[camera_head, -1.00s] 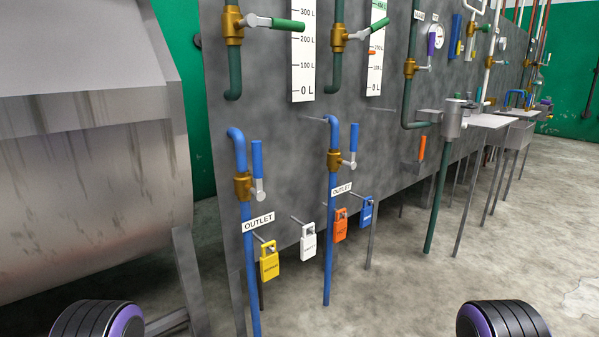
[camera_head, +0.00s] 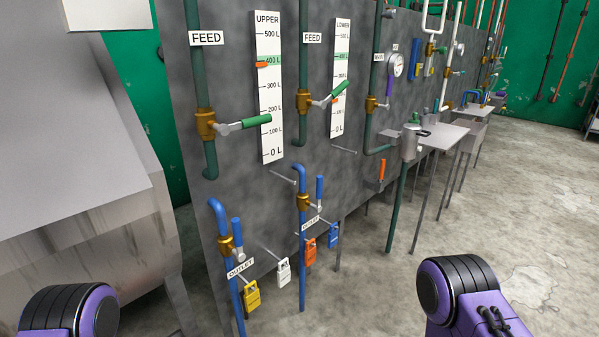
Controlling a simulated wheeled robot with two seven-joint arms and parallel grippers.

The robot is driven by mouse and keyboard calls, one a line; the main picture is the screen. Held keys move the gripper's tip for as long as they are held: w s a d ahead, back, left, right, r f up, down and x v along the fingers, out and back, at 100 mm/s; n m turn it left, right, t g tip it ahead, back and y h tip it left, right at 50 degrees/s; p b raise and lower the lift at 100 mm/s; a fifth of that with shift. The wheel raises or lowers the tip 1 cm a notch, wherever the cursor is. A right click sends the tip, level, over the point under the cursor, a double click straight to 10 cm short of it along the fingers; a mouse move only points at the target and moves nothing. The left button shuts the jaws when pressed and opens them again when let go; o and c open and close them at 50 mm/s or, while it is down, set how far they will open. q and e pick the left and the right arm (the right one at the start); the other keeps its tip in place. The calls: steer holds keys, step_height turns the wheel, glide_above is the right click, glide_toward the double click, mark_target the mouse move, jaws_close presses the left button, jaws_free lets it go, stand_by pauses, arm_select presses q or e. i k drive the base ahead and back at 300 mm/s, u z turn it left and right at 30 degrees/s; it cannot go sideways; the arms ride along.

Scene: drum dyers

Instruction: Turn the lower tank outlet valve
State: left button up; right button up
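Two blue outlet pipes come out low on the grey panel (camera_head: 185,110), each with a brass valve and an OUTLET label. The right outlet valve (camera_head: 303,203) sits below the gauge marked LOWER (camera_head: 340,75); its blue handle (camera_head: 320,188) stands upright beside the pipe. The left outlet valve (camera_head: 226,245) is nearer to me, and its blue handle (camera_head: 237,232) is also upright, tilted slightly in the picture. Only purple and black links of my two arms show at the bottom corners. Neither gripper is in view, and nothing touches the valves.
Green-handled feed valves sit above. A metal drum (camera_head: 90,250) stands close on the left. A side table (camera_head: 445,135) juts out right; open concrete floor lies at right.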

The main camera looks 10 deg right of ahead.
mark_target(319, 178)
steer(key=z, duration=0.8)
steer(key=k, duration=1.1)
steer(key=z, duration=1)
steer(key=i, duration=2.45)
steer(key=u, duration=1.05)
steer(key=i, duration=1.05)
steer(key=u, duration=1)
